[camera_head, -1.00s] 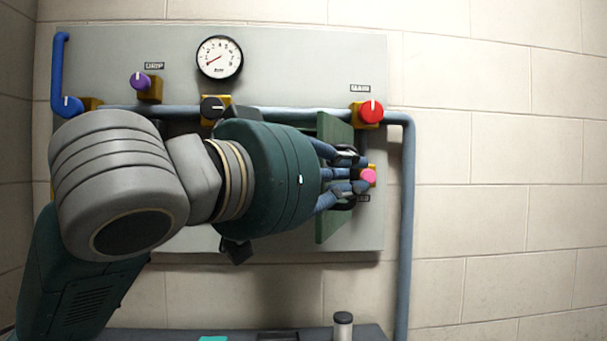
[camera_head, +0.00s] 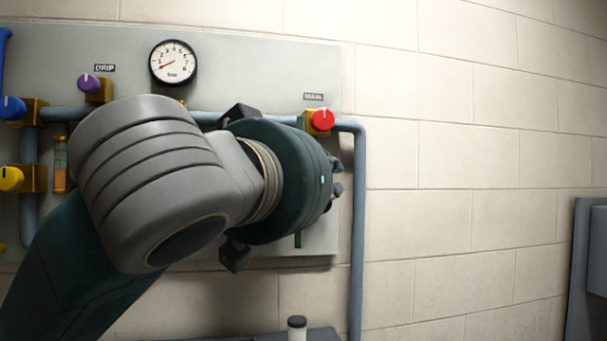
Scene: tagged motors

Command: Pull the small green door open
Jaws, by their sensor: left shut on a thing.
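My left gripper (camera_head: 335,178) is shut on the door. My own dark green wrist hides most of the fingers and the exact place of contact. Only dark finger parts show at the wrist's right side. The right gripper is not in view.
A red knob (camera_head: 322,120) sits just above the gripper. A grey pipe (camera_head: 358,240) runs down the panel's right side. A gauge (camera_head: 173,62), purple knob (camera_head: 89,82) and yellow knob (camera_head: 11,179) are at left. A capped cylinder (camera_head: 297,328) stands below.

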